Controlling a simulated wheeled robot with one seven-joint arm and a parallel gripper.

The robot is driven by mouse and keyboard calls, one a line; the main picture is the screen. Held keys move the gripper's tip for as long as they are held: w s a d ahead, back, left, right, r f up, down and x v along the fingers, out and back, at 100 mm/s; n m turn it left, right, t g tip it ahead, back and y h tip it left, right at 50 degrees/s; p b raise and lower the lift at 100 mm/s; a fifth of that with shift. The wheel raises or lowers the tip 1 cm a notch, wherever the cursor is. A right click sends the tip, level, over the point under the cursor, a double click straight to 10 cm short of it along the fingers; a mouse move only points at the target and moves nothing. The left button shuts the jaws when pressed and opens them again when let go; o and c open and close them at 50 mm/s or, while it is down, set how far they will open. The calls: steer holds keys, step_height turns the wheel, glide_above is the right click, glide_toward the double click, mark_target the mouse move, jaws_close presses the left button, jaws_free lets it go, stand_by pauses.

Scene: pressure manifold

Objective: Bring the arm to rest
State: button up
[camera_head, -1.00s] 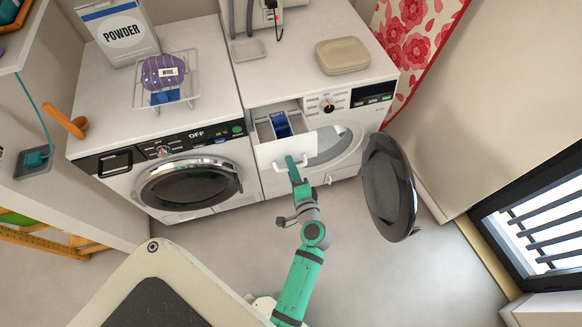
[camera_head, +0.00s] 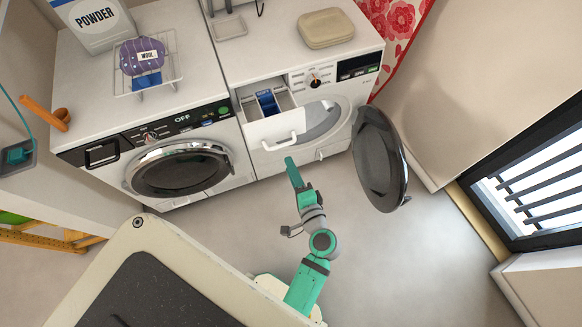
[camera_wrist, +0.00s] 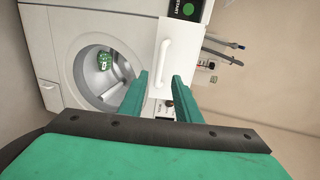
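My arm (camera_head: 303,283) is teal and grey and reaches forward over the floor toward the right washing machine. My gripper (camera_head: 290,162) is just in front of that machine's open detergent drawer (camera_head: 279,128), apart from its white handle (camera_head: 280,144). In the wrist view my gripper (camera_wrist: 160,76) shows two teal fingers spread with nothing between them. The drawer handle (camera_wrist: 165,62) is ahead of the fingertips there.
The right machine's black round door (camera_head: 380,160) hangs open to the right of my arm. A green item (camera_wrist: 105,61) is in its drum. The left machine's door (camera_head: 180,168) is shut. The floor (camera_head: 400,255) is clear right of my arm.

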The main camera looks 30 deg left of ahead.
stand_by(0.3)
steer(key=s+d+f+n+t+h, duration=0.1)
steer(key=s+d+f+h, duration=0.1)
steer(key=s+d+h, duration=0.4)
steer(key=s+d+f+t+h, duration=0.2)
steer(key=s+d, duration=0.1)
steer(key=d, duration=0.5)
steer(key=s+d+r+n+t+h, duration=0.1)
steer(key=s+d+r+n+h, duration=0.1)
steer(key=s+r, duration=0.3)
steer(key=s+d+r+n+t+h, duration=0.2)
steer(key=s+d+r+n, duration=0.1)
steer(key=r, duration=0.5)
steer(key=shift+s+d+r+n, duration=0.25)
steer(key=shift+s+n, duration=0.45)
steer(key=shift+s, duration=0.4)
steer(key=shift+a, duration=0.1)
